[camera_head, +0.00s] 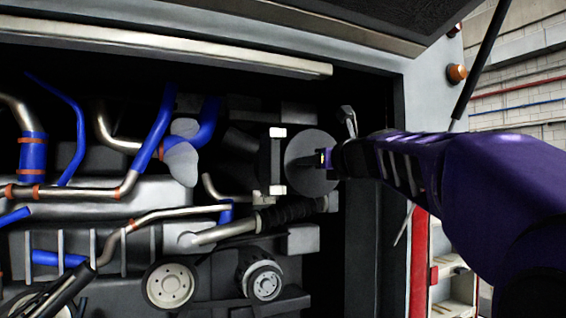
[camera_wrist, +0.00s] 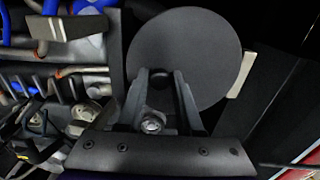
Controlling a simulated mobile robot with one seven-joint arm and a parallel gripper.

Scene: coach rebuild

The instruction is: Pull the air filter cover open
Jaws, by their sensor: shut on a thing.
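The air filter cover (camera_head: 304,179) is a round, dark grey disc at the right side of the engine bay. It also shows in the wrist view (camera_wrist: 205,50), where it faces the camera. My gripper (camera_head: 322,158) reaches in from the right to the front of the disc. In the wrist view my gripper (camera_wrist: 160,76) has its two fingers close around a small dark knob (camera_wrist: 159,73) at the cover's lower part. The knob is mostly hidden between the fingertips. Whether the cover stands apart from the housing behind it cannot be told.
Light latch-like pieces (camera_head: 277,132) sit beside the cover. Blue and metal pipes (camera_head: 150,145) and pulleys (camera_head: 170,285) fill the bay to the left. The bay's right frame (camera_head: 362,230) stands close by my arm. A raised hatch (camera_head: 380,20) hangs above, with a dark strut (camera_head: 480,60).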

